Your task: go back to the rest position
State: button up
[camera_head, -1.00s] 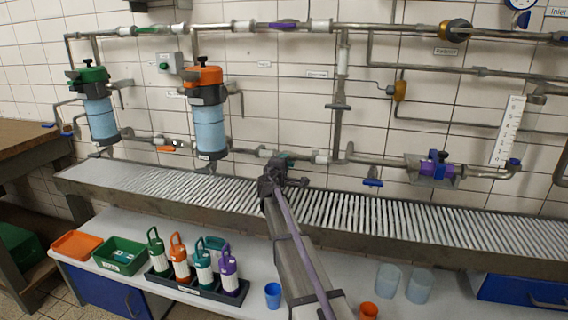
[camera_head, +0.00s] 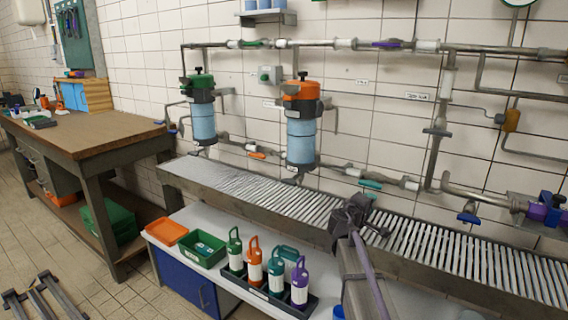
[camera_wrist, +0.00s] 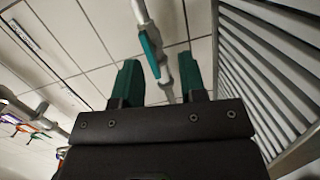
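My gripper (camera_head: 352,212) shows in the head view over the slatted drain grating, just below and left of the teal valve handle (camera_head: 369,183) on the low pipe. In the wrist view my gripper's two green fingers (camera_wrist: 160,80) stand wide apart with nothing held between them. The teal handle (camera_wrist: 150,55) and its grey and white pipe show beyond the fingers, apart from them as far as I can tell. My arm reaches up from the bottom of the head view.
The slatted grating (camera_head: 428,243) runs along the tiled wall below pipes and two blue filter housings (camera_head: 301,140). Coloured bottles (camera_head: 277,271) stand in a black tray on the lower shelf, beside green (camera_head: 203,250) and orange trays (camera_head: 167,232). A wooden workbench (camera_head: 85,132) stands left.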

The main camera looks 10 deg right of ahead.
jog(key=s+f+m+g, duration=0.1)
jog(key=s, duration=0.1)
jog(key=s+f+m+g, duration=0.1)
jog(key=s, duration=0.1)
jog(key=s+f+m+g, duration=0.1)
jog(key=s+f, duration=0.1)
jog(key=shift+s+m+y, duration=0.2)
jog(key=shift+m+y, duration=0.1)
jog(key=s+a+f+m+g+y, duration=0.2)
jog(key=s+a+f+g+y, duration=0.3)
jog(key=s+a, duration=0.65)
jog(key=s+a+f+m+g+y, duration=0.25)
jog(key=s+a+f+y, duration=0.45)
jog(key=s, duration=0.7)
notch_tip(320, 180, up, 25)
jog(key=a+p, duration=0.1)
jog(key=p, duration=2.3)
jog(key=shift+w+a+f+n, duration=0.15)
jog(key=shift+a+f+n, duration=0.05)
jog(key=shift+a+n, duration=0.25)
jog(key=shift+g, duration=0.25)
